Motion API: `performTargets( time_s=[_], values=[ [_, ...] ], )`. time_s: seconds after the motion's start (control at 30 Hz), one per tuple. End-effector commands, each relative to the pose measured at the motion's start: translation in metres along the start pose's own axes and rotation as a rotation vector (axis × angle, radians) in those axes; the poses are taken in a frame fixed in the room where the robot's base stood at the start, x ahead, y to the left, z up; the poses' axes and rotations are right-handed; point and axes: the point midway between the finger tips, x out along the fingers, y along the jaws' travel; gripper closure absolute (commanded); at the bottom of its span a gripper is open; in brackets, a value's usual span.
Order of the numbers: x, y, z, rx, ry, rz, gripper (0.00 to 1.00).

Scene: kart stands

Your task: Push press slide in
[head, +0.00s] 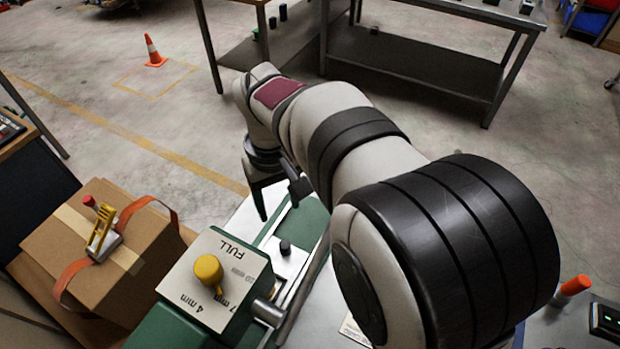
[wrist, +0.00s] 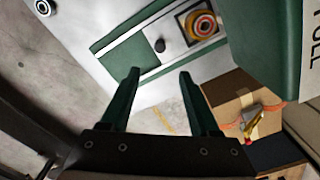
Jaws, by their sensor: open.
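The press is a green machine with a grey top plate (head: 215,275) marked FULL and 4 mm, with a yellow knob (head: 208,269) on it. Beside it a pale metal slide (head: 289,262) with a small black knob (head: 285,247) lies in a green bed. In the wrist view the black knob (wrist: 160,45) stands ahead of the fingertips, near a square recess with orange and red rings (wrist: 201,25). My gripper (head: 279,205) is open and empty above the slide's far end, apart from the knob; its two dark fingers also show in the wrist view (wrist: 159,76).
A strapped cardboard box (head: 110,245) stands left of the press. An orange-tipped item (head: 575,286) and a small dark device (head: 606,321) are at the right. A metal table (head: 420,55) and a cone (head: 154,52) stand farther back, with open floor between.

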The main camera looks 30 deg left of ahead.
Motion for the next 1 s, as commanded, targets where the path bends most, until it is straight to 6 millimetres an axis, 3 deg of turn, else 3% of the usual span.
performTargets(
  time_s=[0.17, 0.5, 0.7, 1.0],
  values=[
    [0.010, 0.000, 0.000, -0.147, -0.002, 0.000, 0.38],
    [0.098, 0.000, 0.001, -0.144, -0.006, 0.000, 0.38],
    [0.140, 0.000, 0.001, -0.143, -0.004, 0.000, 0.38],
    [0.158, 0.000, 0.000, -0.142, 0.000, 0.000, 0.38]
  ],
)
